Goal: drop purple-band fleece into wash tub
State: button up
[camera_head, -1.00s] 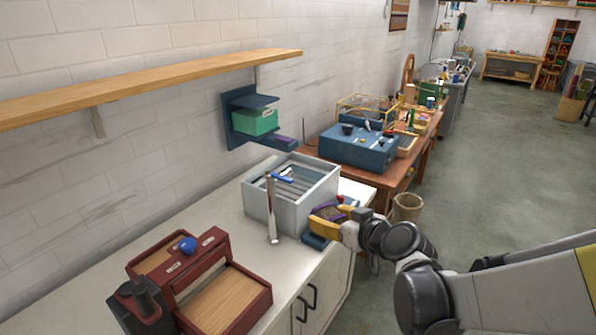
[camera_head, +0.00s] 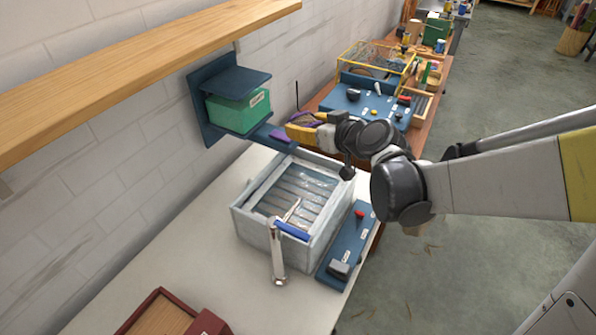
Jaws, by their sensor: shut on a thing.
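My gripper (camera_head: 300,128), with yellow fingers, is beyond the tub's far edge in the picture, close to the end of the low blue ledge. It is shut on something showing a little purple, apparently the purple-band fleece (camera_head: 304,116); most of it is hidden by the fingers. The wash tub appears to be the pale grey open box (camera_head: 322,236) on the white counter. Slats and a glossy surface show inside it. I cannot tell the gripper's exact height above the counter.
A blue wall shelf (camera_head: 238,80) holds a green box (camera_head: 238,110); a purple patch (camera_head: 281,136) lies on its ledge. The counter (camera_head: 175,245) is clear at left.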

jog(key=shift+w+a+r, duration=0.1)
jog(key=shift+w, duration=0.45)
notch_tip(320, 180, down, 6)
jog(key=b, duration=0.4)
jog(key=shift+b, duration=0.4)
jog(key=shift+r, duration=0.1)
jog(key=o, duration=1.1)
jog(key=shift+s, duration=0.1)
jog(key=v, duration=1.2)
